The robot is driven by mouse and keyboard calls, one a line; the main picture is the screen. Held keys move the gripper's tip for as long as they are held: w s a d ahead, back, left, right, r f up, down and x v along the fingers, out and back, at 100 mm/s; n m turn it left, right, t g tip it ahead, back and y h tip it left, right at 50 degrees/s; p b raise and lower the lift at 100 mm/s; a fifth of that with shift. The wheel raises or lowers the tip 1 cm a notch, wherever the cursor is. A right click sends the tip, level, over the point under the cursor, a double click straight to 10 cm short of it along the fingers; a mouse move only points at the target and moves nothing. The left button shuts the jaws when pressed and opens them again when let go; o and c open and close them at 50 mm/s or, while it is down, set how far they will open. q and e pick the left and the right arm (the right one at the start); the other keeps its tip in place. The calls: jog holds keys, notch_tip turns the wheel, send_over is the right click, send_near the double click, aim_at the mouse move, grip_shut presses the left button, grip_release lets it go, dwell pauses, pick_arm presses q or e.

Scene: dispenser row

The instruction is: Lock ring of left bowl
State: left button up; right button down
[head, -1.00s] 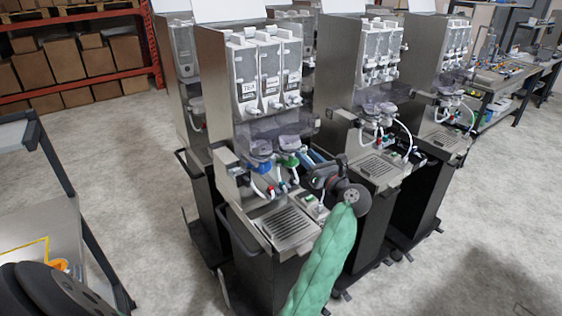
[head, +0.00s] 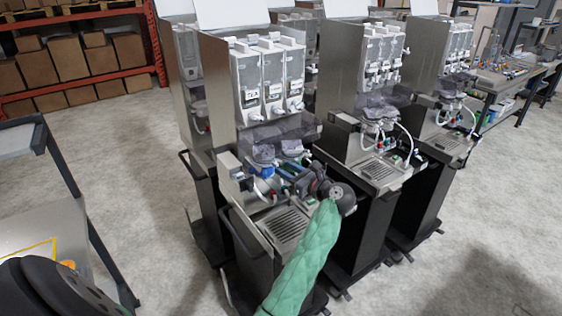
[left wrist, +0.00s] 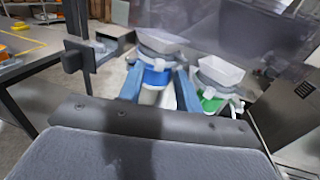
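The left bowl (left wrist: 163,44) is a clear bowl with a blue ring (left wrist: 156,75) under it; the blue ring also shows in the head view (head: 264,171). The right bowl (left wrist: 220,71) has a green ring (left wrist: 211,103) and stands to its right. My left gripper (left wrist: 160,80) has two blue fingers, one on each side of the blue ring. They look apart, with small gaps to the ring; whether either touches it cannot be told. In the head view my left gripper and wrist hide the green ring and part of the machine front. My right gripper is not in view.
The dispenser (head: 230,75) has several canisters above the bowls and a drip grate (head: 284,224) below. A dark translucent cover (left wrist: 258,35) hangs close over the bowls. Other dispensers (head: 345,60) stand to the right. A cart (head: 60,215) is at the left.

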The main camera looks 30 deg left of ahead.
aim_at(275, 164)
pick_arm(q)
jog(key=shift+w+a+p, duration=0.15)
jog(key=shift+a+p, duration=0.2)
jog(key=shift+a, duration=0.4)
jog(key=shift+w+a+p, duration=0.15)
jog(key=shift+a+p, duration=0.15)
jog(key=shift+a, duration=0.4)
jog(key=shift+c, duration=0.2)
